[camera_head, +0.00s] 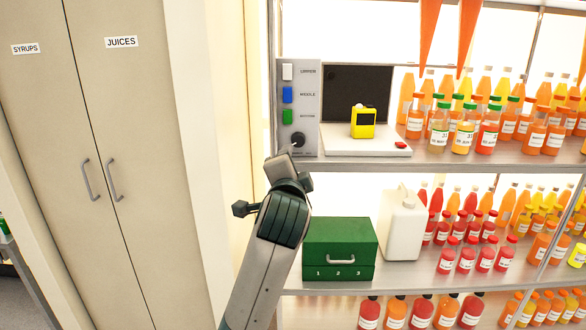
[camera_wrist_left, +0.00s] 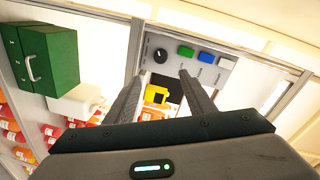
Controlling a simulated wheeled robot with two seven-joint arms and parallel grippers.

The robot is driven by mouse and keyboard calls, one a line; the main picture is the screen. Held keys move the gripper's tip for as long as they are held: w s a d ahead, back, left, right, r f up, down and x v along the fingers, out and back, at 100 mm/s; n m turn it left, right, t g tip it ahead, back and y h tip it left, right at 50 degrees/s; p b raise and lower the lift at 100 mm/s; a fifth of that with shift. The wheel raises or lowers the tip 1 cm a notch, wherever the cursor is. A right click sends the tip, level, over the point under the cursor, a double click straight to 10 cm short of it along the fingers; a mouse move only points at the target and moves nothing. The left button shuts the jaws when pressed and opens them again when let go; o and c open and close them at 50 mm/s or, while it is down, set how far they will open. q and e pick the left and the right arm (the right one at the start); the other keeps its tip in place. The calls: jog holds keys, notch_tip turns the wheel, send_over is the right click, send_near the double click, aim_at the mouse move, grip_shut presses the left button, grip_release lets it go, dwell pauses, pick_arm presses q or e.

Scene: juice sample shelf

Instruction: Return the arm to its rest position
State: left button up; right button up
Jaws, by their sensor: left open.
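My left arm (camera_head: 268,250) reaches up from the bottom of the head view, in front of the shelf's left end. My left gripper (camera_head: 292,153) is at its upper end, overlapping the area just below the black knob (camera_head: 298,139) of the grey control panel (camera_head: 308,128). I cannot tell whether it touches the panel. In the left wrist view the two dark fingers (camera_wrist_left: 160,82) are spread apart, with nothing held between them. The knob shows above them in that view (camera_wrist_left: 160,55). My right gripper is not in view.
A yellow device (camera_head: 363,123) stands on a white base on the upper shelf, right of the panel. A green drawer box (camera_head: 340,240) and white jug (camera_head: 402,228) stand below. Several juice bottles (camera_head: 463,135) fill the right. The closed juices cupboard (camera_head: 130,170) is left.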

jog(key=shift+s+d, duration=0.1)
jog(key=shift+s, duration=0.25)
